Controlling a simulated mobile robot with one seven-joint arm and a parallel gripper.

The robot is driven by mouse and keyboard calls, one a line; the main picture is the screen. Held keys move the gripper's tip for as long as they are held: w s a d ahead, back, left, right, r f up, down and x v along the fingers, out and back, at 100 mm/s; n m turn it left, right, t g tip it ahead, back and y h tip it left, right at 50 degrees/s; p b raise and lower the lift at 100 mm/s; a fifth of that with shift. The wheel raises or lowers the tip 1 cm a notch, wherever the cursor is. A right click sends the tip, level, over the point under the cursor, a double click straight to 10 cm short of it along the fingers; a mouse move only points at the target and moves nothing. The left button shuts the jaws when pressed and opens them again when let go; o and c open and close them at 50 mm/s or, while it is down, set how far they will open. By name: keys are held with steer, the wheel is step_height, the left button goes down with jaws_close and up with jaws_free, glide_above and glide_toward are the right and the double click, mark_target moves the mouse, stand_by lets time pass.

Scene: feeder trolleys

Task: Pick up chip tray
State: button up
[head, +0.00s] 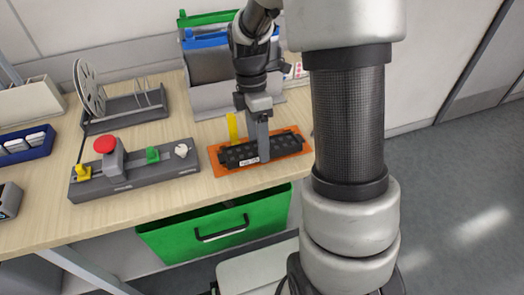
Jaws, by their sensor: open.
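The chip tray (236,152) is a long, dark, low tray with a small white label on its front side. It lies on an orange mat (222,171) on the wooden bench top. My gripper (262,154) points down over the tray, right of its middle. A grey finger stands in front of the tray's near side and hides part of it. The other finger is hidden, so I cannot tell whether it is touching the tray. My gripper is open.
A grey control box (135,176) with a red button stands left of the mat. A yellow upright piece (232,128) is just behind the tray. A reel rack (125,110) and grey bin with folders (210,95) stand behind. A green drawer (215,232) is below the bench edge.

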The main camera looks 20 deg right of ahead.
steer(key=shift+f, duration=0.1)
steer(key=shift+c, duration=0.3)
steer(key=c, duration=1)
steer(key=shift+o, duration=0.2)
steer(key=s+p+v, duration=0.2)
steer(key=v, duration=0.7)
steer(key=f+b, duration=0.2)
steer(key=b, duration=0.1)
steer(key=f+t+b, duration=0.1)
steer(key=f+b, duration=0.2)
steer(key=w+f+t+b, duration=0.1)
steer(key=f+b, duration=0.2)
steer(key=shift+f+b, duration=0.15)
steer(key=shift+b, duration=0.15)
steer(key=shift+f+b, duration=0.3)
steer(key=shift+f, duration=0.3)
steer(key=o, duration=1.3)
